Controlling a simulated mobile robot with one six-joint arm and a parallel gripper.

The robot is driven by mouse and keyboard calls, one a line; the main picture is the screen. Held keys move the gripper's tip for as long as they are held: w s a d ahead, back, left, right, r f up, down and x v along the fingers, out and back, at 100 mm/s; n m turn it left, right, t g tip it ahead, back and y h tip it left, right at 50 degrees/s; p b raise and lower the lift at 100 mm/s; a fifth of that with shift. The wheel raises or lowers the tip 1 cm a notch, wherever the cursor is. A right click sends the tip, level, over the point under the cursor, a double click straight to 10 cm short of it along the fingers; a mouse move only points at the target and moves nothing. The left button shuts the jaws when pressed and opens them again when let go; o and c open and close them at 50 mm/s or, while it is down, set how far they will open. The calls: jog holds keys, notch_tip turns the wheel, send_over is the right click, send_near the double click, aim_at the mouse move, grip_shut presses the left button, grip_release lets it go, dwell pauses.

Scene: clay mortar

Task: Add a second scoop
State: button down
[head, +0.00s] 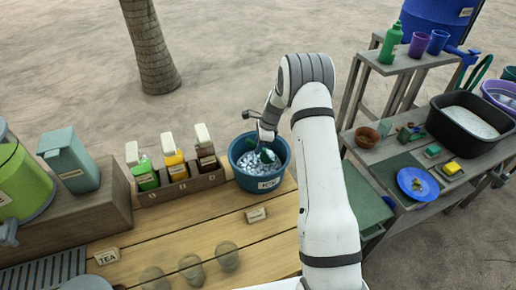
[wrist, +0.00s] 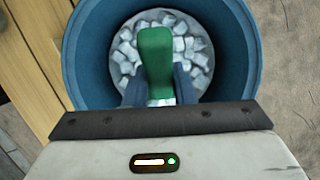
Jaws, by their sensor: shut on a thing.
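A blue ice bucket (head: 242,176) stands at the right end of the wooden counter. It holds pale ice cubes (wrist: 199,57), which show best in the wrist view. My gripper (wrist: 160,90) is shut on a green scoop (wrist: 155,50) and is over the bucket. The scoop's green part points down into the bucket, in front of the ice. Whether ice lies in the scoop is hidden. Several clear cups (head: 228,256) stand on the front of the counter.
A rack of bottles (head: 180,184) stands just left of the bucket. A small label sign (head: 256,214) is in front of the bucket. A side table at right holds a blue plate (head: 417,184) and a black basin (head: 468,122).

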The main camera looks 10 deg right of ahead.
notch_tip(320, 180, up, 6)
jog(key=shift+p, duration=1.1)
jog(key=a+r+h, duration=0.2)
jog(key=h, duration=0.1)
jog(key=shift+w+a, duration=0.1)
jog(key=shift+a, duration=0.15)
jog(key=h, duration=0.1)
jog(key=a+r+h, duration=0.1)
jog(key=shift+w+a+r+g+h+b, duration=0.1)
jog(key=shift+a+r+g+h+b, duration=0.2)
jog(key=shift+h+b, duration=0.1)
jog(key=shift+a+r+h, duration=0.35)
jog(key=shift+h, duration=0.25)
jog(key=shift+r, duration=0.2)
jog(key=shift+f, duration=0.1)
